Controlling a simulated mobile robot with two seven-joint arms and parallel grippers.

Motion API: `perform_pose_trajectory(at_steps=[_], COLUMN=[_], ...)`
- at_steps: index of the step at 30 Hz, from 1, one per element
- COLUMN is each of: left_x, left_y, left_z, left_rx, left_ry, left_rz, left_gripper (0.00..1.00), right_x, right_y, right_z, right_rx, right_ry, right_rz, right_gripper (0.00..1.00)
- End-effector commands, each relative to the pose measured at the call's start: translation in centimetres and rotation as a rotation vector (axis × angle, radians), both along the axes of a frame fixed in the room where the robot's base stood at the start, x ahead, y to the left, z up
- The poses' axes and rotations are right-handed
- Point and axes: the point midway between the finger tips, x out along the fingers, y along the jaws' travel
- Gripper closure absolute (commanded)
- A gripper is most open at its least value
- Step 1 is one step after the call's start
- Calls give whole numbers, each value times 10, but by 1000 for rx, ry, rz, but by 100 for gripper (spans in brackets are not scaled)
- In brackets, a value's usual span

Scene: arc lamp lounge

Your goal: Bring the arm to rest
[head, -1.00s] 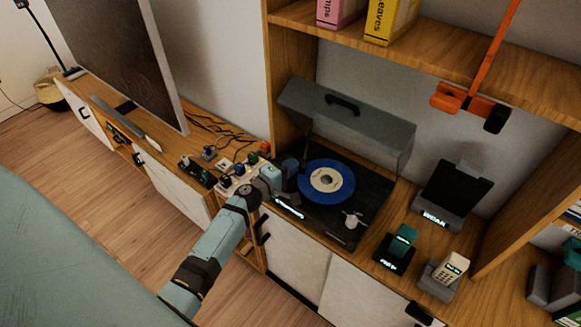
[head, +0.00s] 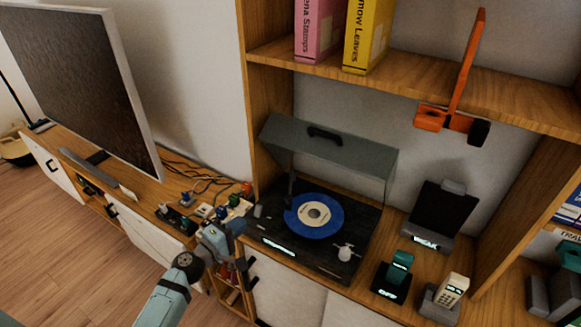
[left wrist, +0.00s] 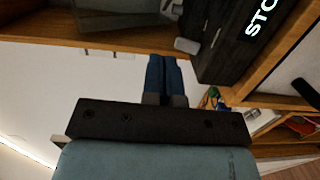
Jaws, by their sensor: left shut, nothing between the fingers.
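My left arm comes in from the bottom left of the head view. Its gripper (head: 236,228) is beside the left front of the record player (head: 330,258), near the cabinet's front edge. In the left wrist view its two blue fingers (left wrist: 166,76) are pressed together, with nothing between them. The dark player's corner with lit letters (left wrist: 262,20) shows beyond them. Whether the fingertips touch anything cannot be told. My right gripper is in neither current view.
A blue record (head: 315,215) lies on the player under its raised grey lid (head: 330,150). Small plugs and cables (head: 190,215) crowd the cabinet to the left. A teal device (head: 398,268) and a cream phone (head: 452,290) stand right. Floor (head: 60,230) is clear at left.

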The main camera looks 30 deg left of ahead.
Motion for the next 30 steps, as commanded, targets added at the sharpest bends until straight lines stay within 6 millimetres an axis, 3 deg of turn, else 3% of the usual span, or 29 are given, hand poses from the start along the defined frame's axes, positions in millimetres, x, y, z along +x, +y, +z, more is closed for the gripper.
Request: perform_pose_trajectory(at_steps=[5, 10, 14, 21, 25, 30], left_x=[-1, -18, -50, -123, -155, -178], left_y=[-2, -28, -66, -129, -151, -167], left_z=[0, -13, -33, -57, -59, -58], left_rx=[11, 197, 499, 1085, 1333, 1513], left_ry=[4, 60, 126, 155, 126, 87], left_rz=[-3, -57, -153, -361, -448, -508], left_gripper=[100, 100, 100, 100, 100, 100], right_x=[-1, -1, -2, -2, -2, -2], right_y=[1, 2, 3, 0, -2, -3], right_z=[1, 10, 21, 41, 49, 54], right_rx=[2, 2, 3, -1, -3, -3], right_ry=[1, 4, 5, 3, 1, 1], right_rz=[1, 3, 1, -4, -7, -8], right_gripper=[58, 58, 58, 58, 58, 58])
